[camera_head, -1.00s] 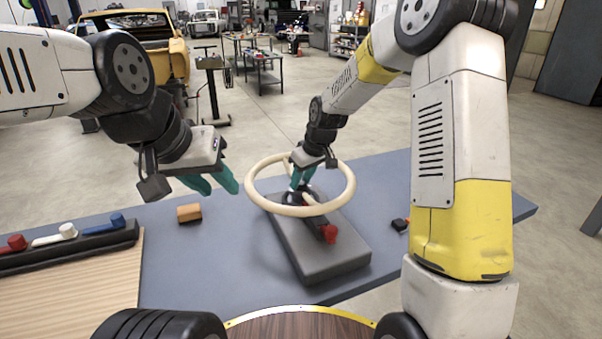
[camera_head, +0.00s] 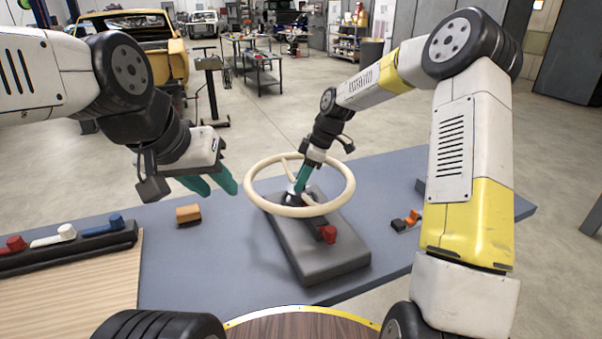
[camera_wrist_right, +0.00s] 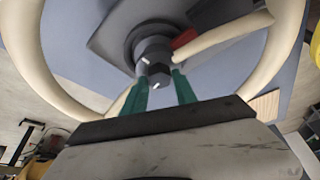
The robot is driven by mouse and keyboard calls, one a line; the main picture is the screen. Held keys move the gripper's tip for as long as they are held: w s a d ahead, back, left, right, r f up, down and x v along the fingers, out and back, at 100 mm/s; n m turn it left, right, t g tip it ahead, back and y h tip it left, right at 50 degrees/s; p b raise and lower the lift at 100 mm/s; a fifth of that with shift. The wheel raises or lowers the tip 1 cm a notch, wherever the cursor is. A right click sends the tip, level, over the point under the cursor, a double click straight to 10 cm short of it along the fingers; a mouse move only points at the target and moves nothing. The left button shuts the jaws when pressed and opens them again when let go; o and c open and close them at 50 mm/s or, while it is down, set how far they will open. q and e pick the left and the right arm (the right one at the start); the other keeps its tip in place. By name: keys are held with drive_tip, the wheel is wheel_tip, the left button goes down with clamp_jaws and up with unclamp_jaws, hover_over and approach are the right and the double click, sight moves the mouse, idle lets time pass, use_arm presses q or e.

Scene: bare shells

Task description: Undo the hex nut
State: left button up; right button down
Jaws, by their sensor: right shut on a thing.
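A cream steering wheel (camera_head: 347,198) lies over a dark grey block (camera_head: 330,262) on the table, and a red-ended lever (camera_head: 329,234) shows under its rim. The hex nut (camera_wrist_right: 153,52), grey with white marks, sits at the wheel's hub in the right wrist view; in the head view my fingers largely hide it. My right gripper (camera_head: 299,188) reaches down inside the wheel's ring. Its green fingers, also in the right wrist view (camera_wrist_right: 160,84), are shut on the nut from two sides. My left gripper (camera_head: 214,188) hangs open and empty left of the wheel.
An orange-topped block (camera_head: 188,213) sits on the blue-grey table (camera_head: 215,260) below my left gripper. A dark rack (camera_head: 70,244) with red, white and blue handles is at the left. Small orange and black pieces (camera_head: 408,221) lie right of the wheel.

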drive_tip(key=shift+d+f+n, duration=0.1)
drive_tip(key=shift+n, duration=0.2)
drive_tip(key=c, duration=1)
unclamp_jaws()
drive_tip(key=v, duration=0.7)
drive_tip(key=shift+r, duration=0.4)
drive_tip(key=shift+o, duration=0.2)
drive_tip(key=shift+w+d, duration=0.1)
